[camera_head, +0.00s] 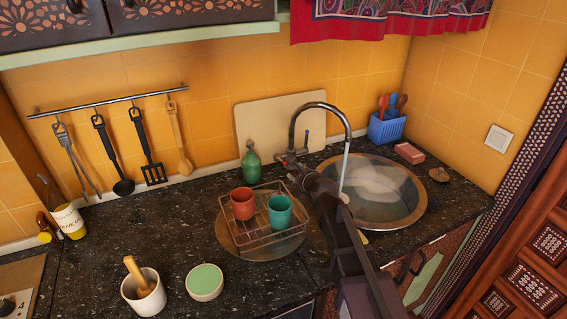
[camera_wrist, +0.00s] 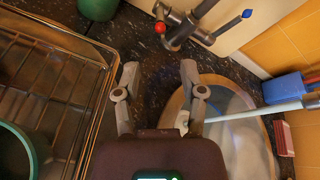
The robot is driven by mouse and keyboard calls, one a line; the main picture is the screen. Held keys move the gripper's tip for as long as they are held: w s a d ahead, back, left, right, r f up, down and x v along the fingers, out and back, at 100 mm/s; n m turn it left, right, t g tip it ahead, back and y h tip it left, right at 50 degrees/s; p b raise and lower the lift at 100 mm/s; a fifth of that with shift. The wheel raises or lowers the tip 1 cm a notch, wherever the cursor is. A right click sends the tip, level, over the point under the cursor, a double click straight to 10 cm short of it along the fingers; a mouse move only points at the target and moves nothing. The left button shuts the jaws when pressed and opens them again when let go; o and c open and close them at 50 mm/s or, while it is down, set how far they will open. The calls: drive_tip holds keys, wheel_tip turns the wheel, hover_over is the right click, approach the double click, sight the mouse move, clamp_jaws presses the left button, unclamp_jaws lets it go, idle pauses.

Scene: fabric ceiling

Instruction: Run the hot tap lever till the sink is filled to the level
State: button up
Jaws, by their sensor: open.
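The tap (camera_head: 322,108) has a tall curved spout, and a stream of water (camera_head: 345,168) falls from it into the round metal sink (camera_head: 418,205). Pale water covers part of the basin; I cannot make out a level mark. In the wrist view, a red-tipped lever (camera_wrist: 160,27) sits on the tap's left side and a blue-tipped lever (camera_wrist: 246,13) on its right. My gripper (camera_wrist: 160,74) is open and empty, with the red-tipped lever ahead of its fingers and apart from them. In the head view, my arm reaches the tap's base and partly hides it.
A wire rack (camera_head: 262,238) with a red cup (camera_head: 242,203) and a teal cup (camera_head: 279,211) stands close left of my arm. A green bottle (camera_head: 251,161) stands behind it. A blue utensil holder (camera_head: 387,129) and a pink sponge (camera_head: 409,152) are beyond the sink.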

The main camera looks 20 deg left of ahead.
sight(284, 163)
drive_tip(key=b+x, duration=0.4)
drive_tip(key=x, duration=0.9)
drive_tip(key=shift+a, duration=0.1)
drive_tip(key=shift+c, duration=0.2)
drive_tip(key=shift+s, duration=0.1)
clamp_jaws()
